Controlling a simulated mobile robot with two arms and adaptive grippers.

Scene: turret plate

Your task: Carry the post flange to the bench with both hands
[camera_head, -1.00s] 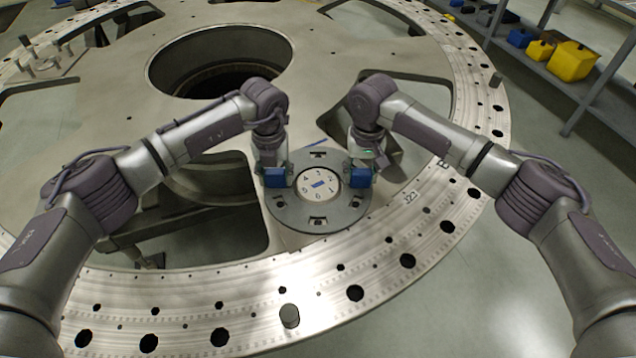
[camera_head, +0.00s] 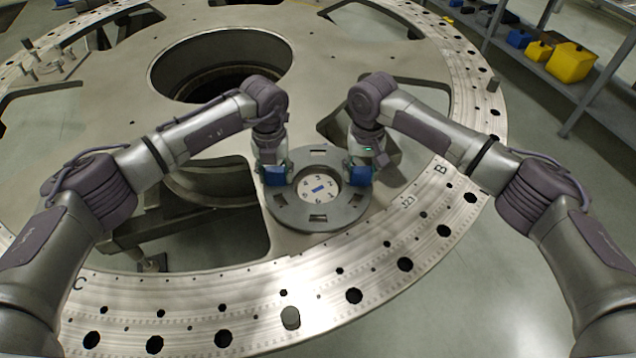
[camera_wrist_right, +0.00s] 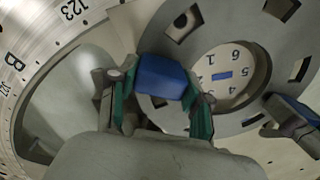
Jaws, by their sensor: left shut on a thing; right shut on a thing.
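The post flange is a grey ring (camera_head: 318,219) with several slots and a blue grip block on each side. A numbered white disc (camera_head: 318,188) with a blue mark shows through its central hole. My left gripper (camera_head: 277,172) is shut on the left blue block, and my right gripper (camera_head: 360,173) is shut on the right one. The flange looks level over the turret plate; the gap beneath is hard to judge. In the right wrist view, the fingers of my right gripper (camera_wrist_right: 162,103) straddle the near blue block (camera_wrist_right: 162,76). The bench cannot be made out for certain.
The large round turret plate (camera_head: 330,262) has a drilled rim, large cutouts and a wide central hole (camera_head: 220,65). Pins (camera_head: 35,65) stand at its far left. A grey shelf (camera_head: 560,85) with yellow and blue bins is at the upper right. Bare floor (camera_head: 535,150) lies between.

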